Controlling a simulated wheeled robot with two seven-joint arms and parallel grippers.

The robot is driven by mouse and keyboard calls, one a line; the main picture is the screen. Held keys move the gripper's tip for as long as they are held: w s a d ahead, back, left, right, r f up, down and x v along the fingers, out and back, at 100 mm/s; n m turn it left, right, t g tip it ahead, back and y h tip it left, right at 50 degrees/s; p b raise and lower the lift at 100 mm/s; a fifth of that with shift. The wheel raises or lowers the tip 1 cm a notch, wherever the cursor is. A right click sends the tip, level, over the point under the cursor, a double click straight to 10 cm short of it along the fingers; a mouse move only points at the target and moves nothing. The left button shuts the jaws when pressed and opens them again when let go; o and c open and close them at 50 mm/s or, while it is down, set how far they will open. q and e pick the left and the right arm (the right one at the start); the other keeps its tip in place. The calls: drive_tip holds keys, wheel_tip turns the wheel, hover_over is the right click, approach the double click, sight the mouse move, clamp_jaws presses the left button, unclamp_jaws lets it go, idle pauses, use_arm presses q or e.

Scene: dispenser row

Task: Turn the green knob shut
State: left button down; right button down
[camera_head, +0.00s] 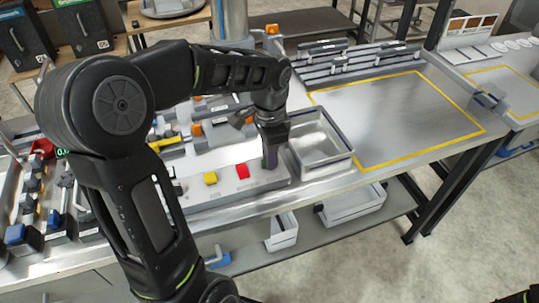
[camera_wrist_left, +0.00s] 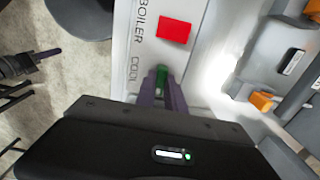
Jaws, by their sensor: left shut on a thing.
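The green knob (camera_wrist_left: 161,76) sits on a pale panel (camera_wrist_left: 140,60), beside the partly readable label "COOL". My left gripper (camera_head: 270,160) reaches down to the right end of this panel in the head view. Its two fingers stand on either side of the green knob and are shut on it. The fingers and the gripper body hide part of the knob. A red knob (camera_head: 242,171) is next to it, by the label "BOILER", and a yellow knob (camera_head: 210,178) is further left. What looks like my right gripper (camera_wrist_left: 40,57) shows at the left edge of the wrist view, its jaws unclear.
An empty metal tray (camera_head: 342,163) stands just right of the left gripper. A yellow-outlined bare worktop area (camera_head: 410,115) lies further right. Blue and red controls (camera_head: 15,235) crowd the left side. White bins (camera_head: 352,203) stand on the shelf below.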

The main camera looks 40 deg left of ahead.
idle(0.4)
use_arm(q)
drive_tip(key=c, duration=1.4)
unclamp_jaws()
drive_tip(key=shift+c, duration=0.2)
wheel_tip(320, 180, up, 8)
drive_tip(key=shift+f+b, duration=0.1)
drive_tip(key=shift+b, duration=0.25)
